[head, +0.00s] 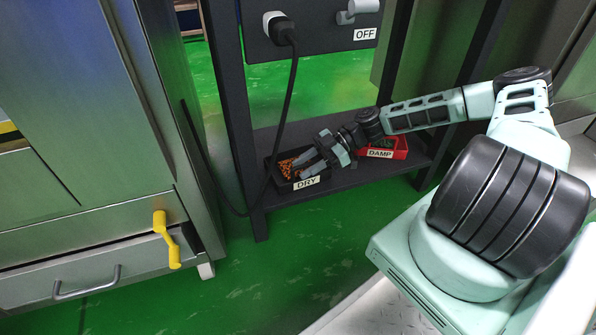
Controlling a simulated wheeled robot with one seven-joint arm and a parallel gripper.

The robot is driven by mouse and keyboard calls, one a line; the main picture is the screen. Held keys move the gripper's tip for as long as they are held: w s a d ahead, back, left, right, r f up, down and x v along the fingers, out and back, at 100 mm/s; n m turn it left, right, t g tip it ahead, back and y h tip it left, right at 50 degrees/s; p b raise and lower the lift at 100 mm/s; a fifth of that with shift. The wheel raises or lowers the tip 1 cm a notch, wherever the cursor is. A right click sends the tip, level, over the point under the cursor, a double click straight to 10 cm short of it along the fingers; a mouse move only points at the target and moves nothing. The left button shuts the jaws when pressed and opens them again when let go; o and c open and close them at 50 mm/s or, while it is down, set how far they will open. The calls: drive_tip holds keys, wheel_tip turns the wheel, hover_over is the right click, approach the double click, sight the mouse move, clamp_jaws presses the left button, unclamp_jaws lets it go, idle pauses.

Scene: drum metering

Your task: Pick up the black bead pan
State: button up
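The black bead pan (272,172) sits on the low dark shelf of the stand, with orange beads (288,168) in its left part and a white DRY label on its front. My gripper (306,163) reaches in from the right, low over the right part of this pan. Its grey fingers point left and down and cover part of the pan's inside. Whether they touch the pan's wall or are closed on anything is too small to tell.
A red tray (400,146) labelled DAMP stands on the same shelf (345,180), right of the black pan and behind my forearm. A black cable (291,95) hangs from a plug. Stand legs (232,110) flank the shelf. A steel cabinet (90,100) with a yellow handle (168,240) stands left. Green floor lies in front.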

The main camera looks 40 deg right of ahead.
clamp_jaws()
idle(1.2)
